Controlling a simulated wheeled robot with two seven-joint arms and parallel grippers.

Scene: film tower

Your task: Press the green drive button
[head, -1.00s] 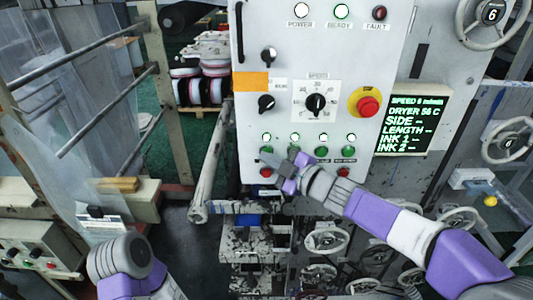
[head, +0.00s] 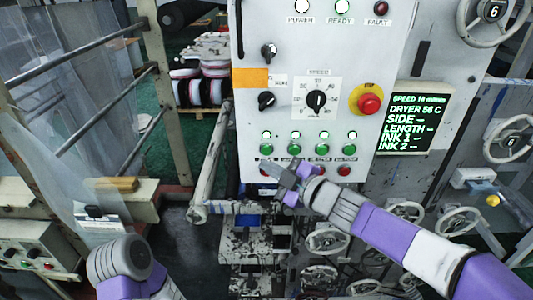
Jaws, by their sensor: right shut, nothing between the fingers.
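A row of several green buttons runs along the lower part of the white control panel (head: 330,40). The leftmost green button (head: 266,149) and its neighbour (head: 294,149) are uncovered. The small labels are too small to read, so I cannot tell by text which is the drive button. A lit lamp (head: 266,135) sits above the leftmost button.
A red stop button (head: 369,103) on a yellow ring and a speed knob (head: 317,101) sit above the green row. A display (head: 407,123) at right shows a speed reading. A red button (head: 344,171) is beside my right gripper. A roller bar (head: 212,160) stands left of the panel.

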